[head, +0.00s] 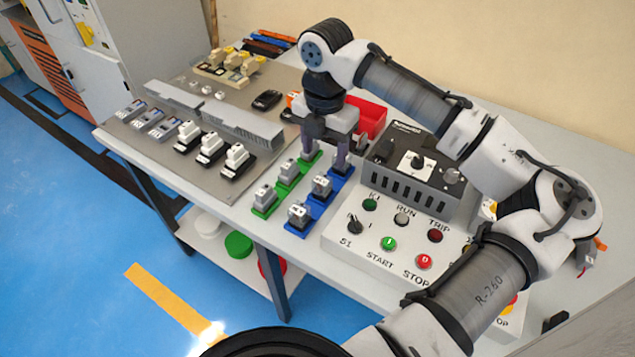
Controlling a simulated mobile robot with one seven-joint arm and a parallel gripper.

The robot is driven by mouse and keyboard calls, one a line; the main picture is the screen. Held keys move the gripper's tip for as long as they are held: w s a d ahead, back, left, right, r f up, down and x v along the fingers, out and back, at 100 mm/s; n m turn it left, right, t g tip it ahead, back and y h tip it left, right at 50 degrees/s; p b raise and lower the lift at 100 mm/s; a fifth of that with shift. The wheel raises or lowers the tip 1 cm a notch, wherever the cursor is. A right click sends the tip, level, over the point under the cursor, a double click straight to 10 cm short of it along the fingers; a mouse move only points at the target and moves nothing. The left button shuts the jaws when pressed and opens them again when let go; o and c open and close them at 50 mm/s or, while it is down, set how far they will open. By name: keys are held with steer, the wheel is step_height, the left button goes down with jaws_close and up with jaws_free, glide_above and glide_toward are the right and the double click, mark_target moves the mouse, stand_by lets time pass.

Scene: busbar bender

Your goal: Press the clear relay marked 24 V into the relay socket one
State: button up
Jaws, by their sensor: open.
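My gripper (326,163) points down with its fingers apart, over the far ends of a green strip (277,190) and a blue strip (318,208). Nothing shows between the fingers. Small clear-and-grey relays stand on the strips: two on the green one (289,170) (264,196) and two on the blue one (322,185) (298,214). Their markings are too small to read, so I cannot tell which is 24 V. The far ends of the strips are partly hidden by the fingers. Black bases with white blocks (210,150) stand on the grey mounting plate (190,178); I cannot tell which is socket one.
A control box (400,235) with buttons and a dark-fronted unit (410,165) stand right of the strips. A red bin (372,118) is behind my gripper. Grey ducting (215,115), small blue-grey devices (148,118) and cream blocks (228,65) occupy the plate.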

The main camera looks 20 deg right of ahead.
mark_target(322, 179)
step_height(322, 179, down, 6)
steer(key=shift+r+p, duration=0.1)
steer(key=shift+p, duration=0.2)
steer(key=shift+w+f+p, duration=0.2)
steer(key=shift+f+p, duration=0.55)
steer(key=shift+f, duration=2.1)
steer(key=shift+c, duration=0.5)
steer(key=c, duration=1)
